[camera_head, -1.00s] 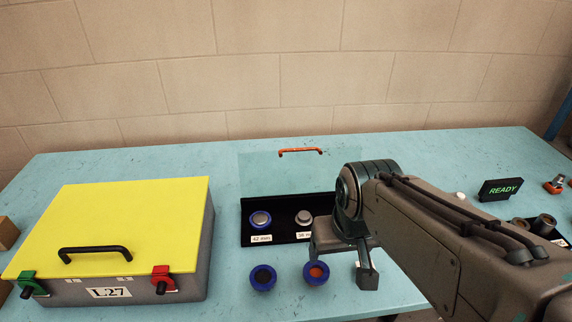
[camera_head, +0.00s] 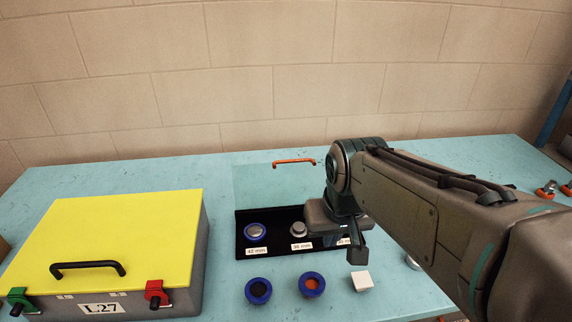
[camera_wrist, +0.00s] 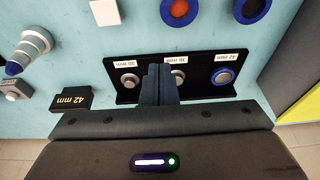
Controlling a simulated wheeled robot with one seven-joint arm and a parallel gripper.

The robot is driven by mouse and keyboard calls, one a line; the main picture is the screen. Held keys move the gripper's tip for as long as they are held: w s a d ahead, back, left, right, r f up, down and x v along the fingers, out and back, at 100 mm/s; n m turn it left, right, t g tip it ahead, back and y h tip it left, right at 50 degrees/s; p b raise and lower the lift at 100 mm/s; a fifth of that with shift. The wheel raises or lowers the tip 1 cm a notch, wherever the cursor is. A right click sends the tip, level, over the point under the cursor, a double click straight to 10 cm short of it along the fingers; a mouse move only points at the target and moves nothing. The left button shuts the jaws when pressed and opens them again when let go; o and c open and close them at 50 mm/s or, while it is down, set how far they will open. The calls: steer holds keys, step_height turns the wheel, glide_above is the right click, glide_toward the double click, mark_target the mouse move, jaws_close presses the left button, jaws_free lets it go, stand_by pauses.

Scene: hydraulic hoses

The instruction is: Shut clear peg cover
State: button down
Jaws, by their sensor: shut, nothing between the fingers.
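The clear peg cover (camera_head: 262,184) stands open behind the black peg tray (camera_head: 240,245), with an orange handle (camera_head: 294,162) on its top edge. The tray holds a peg in a blue ring (camera_head: 255,232) at the 42 mm label and a grey peg (camera_head: 298,230) at the 36 mm label. My gripper (camera_head: 357,254) is at the tray's right end and hides part of it. In the wrist view, my shut, empty fingers (camera_wrist: 158,84) overlap the tray (camera_wrist: 205,60) between two pegs. I cannot make out the cover there.
A yellow-lidded case (camera_head: 125,230) stands left of the tray. Two blue-ringed parts (camera_head: 258,291) (camera_head: 312,284) and a white block (camera_head: 361,281) lie in front of it. A black 42 mm block (camera_wrist: 72,98) shows in the wrist view. The table behind the cover is clear.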

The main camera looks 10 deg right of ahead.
glide_toward(294, 180)
steer(key=s+d+r, duration=0.1)
steer(key=s+d, duration=0.1)
steer(key=s, duration=0.3)
steer(key=w+r, duration=0.4)
steer(key=w, duration=1)
steer(key=w+x, duration=0.1)
steer(key=x, duration=0.9)
steer(key=s, duration=0.2)
steer(key=s+a, duration=0.1)
steer(key=s, duration=0.1)
steer(key=shift+s+r, duration=0.15)
steer(key=shift+s, duration=0.05)
steer(key=shift+s+t+b, duration=0.1)
steer(key=shift+t+b, duration=0.2)
steer(key=shift+b, duration=0.3)
steer(key=shift+s+d+r+t+b, duration=0.15)
steer(key=shift+s+t+b, duration=0.15)
steer(key=shift+b, duration=0.15)
